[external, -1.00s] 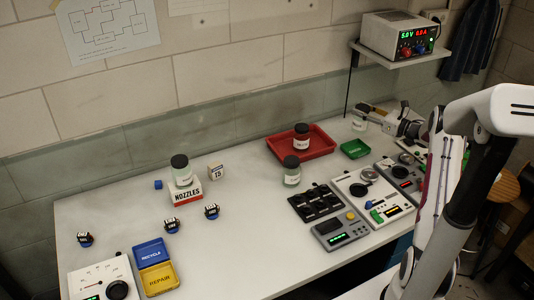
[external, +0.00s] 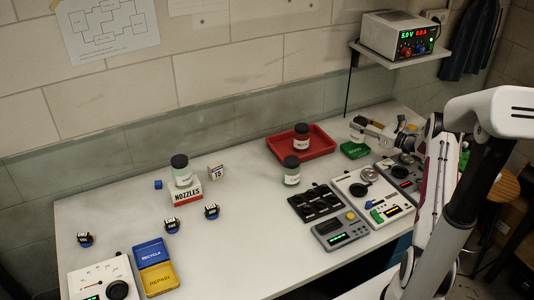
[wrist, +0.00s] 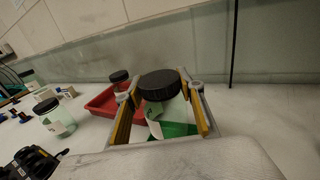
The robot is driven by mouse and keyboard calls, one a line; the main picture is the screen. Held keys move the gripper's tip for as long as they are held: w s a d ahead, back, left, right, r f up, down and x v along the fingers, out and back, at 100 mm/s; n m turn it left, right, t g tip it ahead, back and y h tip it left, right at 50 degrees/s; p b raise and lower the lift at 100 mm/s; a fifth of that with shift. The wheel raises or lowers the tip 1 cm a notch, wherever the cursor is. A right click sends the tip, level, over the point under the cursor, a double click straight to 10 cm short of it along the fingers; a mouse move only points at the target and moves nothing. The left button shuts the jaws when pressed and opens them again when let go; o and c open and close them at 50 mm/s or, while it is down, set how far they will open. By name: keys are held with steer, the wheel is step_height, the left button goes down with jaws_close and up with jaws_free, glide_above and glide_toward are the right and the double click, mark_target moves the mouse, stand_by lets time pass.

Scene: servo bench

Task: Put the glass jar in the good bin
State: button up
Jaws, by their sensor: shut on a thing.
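My gripper (wrist: 163,110) is shut on a glass jar with a black lid and a pale label (wrist: 163,112). In the external view the held jar (external: 356,131) is upright at the far right of the bench, at the back of the small green bin (external: 355,152). The bin also shows beneath the jar in the wrist view (wrist: 178,130). I cannot tell whether the jar is over the bin or touching it. Similar dark-lidded jars stand on the nozzles box (external: 181,170), on the bench (external: 291,171) and in the red tray (external: 302,140).
The red tray (external: 326,149) lies just left of the green bin. Several control panels, such as the white one (external: 372,198), line the front right. Blue (external: 151,253) and yellow (external: 159,278) bins sit at the front left. The middle of the bench is clear.

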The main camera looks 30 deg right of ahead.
steer(key=shift+f, duration=0.2)
steer(key=shift+f, duration=1.75)
steer(key=shift+f, duration=0.1)
steer(key=o, duration=1.6)
steer(key=shift+c, duration=0.2)
steer(key=v, duration=1.2)
